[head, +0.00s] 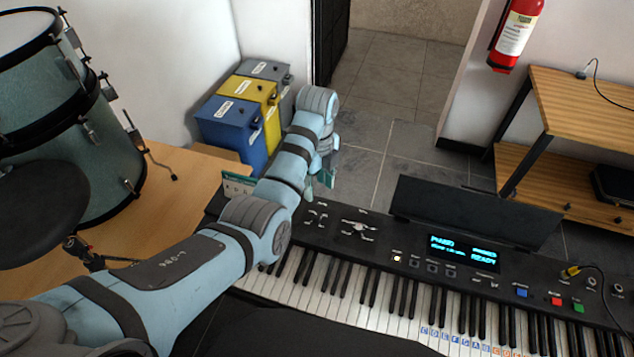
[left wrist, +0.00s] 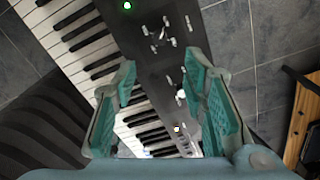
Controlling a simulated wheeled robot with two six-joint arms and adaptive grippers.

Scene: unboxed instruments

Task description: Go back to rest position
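My left arm reaches in from the left in the head view. Its gripper (head: 322,180) hangs over the left end of the black keyboard (head: 345,235), near the control knobs. In the left wrist view the two teal fingers of the left gripper (left wrist: 160,100) stand apart with nothing between them. The keyboard also shows below them in the left wrist view (left wrist: 148,65). I cannot tell the exact height of the gripper above it. My right gripper is in neither view.
Blue, yellow and grey bins (head: 232,125) stand by the wall behind the arm. A drum (head: 75,130) stands at the left by a wooden surface (head: 175,200). A wooden shelf (head: 580,100) and a fire extinguisher (head: 515,35) are at the right. The tiled floor (head: 400,90) behind the keyboard is clear.

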